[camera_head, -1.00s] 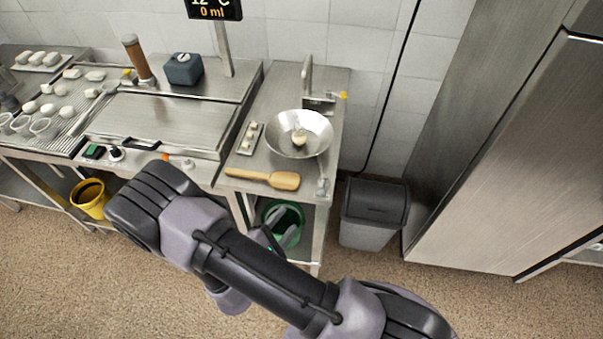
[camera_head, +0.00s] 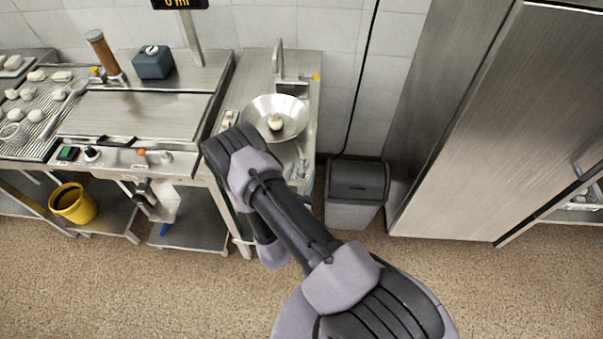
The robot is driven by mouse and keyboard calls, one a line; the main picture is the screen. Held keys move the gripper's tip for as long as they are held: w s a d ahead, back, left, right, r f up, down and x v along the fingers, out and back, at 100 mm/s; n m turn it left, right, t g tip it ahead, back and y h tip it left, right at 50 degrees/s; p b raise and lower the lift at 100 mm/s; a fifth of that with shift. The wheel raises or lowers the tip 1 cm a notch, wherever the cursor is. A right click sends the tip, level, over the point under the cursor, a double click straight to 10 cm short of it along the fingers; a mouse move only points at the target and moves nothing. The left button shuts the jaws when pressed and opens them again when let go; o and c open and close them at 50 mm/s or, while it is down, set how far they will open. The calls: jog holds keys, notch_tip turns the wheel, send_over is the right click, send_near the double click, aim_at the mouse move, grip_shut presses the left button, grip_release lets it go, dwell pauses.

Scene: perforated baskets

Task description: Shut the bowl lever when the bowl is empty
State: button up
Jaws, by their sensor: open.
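A wide metal bowl (camera_head: 259,106) sits on the steel side counter below a tap. A small pale lump (camera_head: 275,123) shows inside it, near the middle. A small yellow-tipped part (camera_head: 317,76) sticks out to the right of the box at the tap's base; I cannot tell whether it is the bowl lever. A small metal fitting (camera_head: 302,167) shows at the counter's front right, also unclear. My arm rises in front of the counter, its bend just below and left of the bowl. My gripper is not visible, and the arm covers the counter's front.
A grey lidded bin (camera_head: 357,190) stands right of the counter, beside a tall steel cabinet (camera_head: 465,120). To the left is a steel worktop (camera_head: 140,112) with a dark blue box (camera_head: 153,62). A yellow bucket (camera_head: 73,203) sits below it. The floor in front is clear.

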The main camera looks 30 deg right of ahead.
jog(key=shift+w+d, duration=0.25)
grip_shut()
